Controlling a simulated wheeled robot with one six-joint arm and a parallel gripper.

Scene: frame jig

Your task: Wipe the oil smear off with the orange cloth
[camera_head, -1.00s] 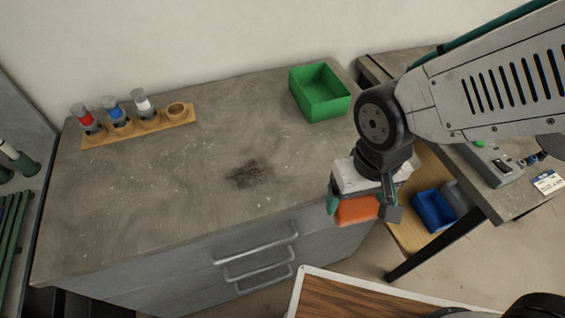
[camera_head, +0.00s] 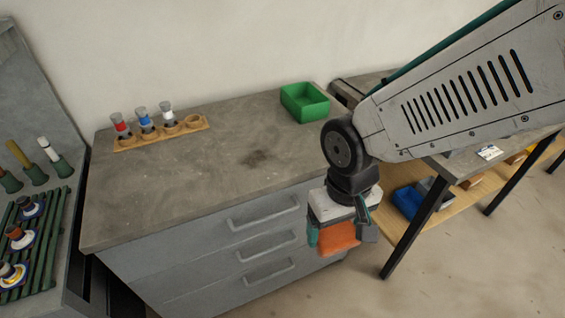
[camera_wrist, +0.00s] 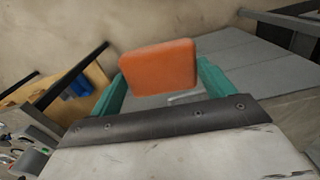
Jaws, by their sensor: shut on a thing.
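The orange cloth (camera_head: 338,237) is a folded, block-like pad between the fingers of my gripper (camera_head: 340,240). The wrist view shows the cloth (camera_wrist: 158,68) between the two teal fingers of my gripper (camera_wrist: 160,85), which is shut on it. The oil smear (camera_head: 256,158) is a dark patch on the grey worktop (camera_head: 180,185), near the middle. My gripper is to the right of the smear, out past the worktop's front edge and in front of the drawer cabinet. The cloth is apart from the smear.
A wooden rack (camera_head: 160,134) with several coloured-cap bottles stands at the worktop's back left. A green bin (camera_head: 305,103) stands at its back right. A second bench (camera_head: 480,160) is to the right, with a blue bin (camera_head: 408,202) on its lower shelf. The worktop around the smear is clear.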

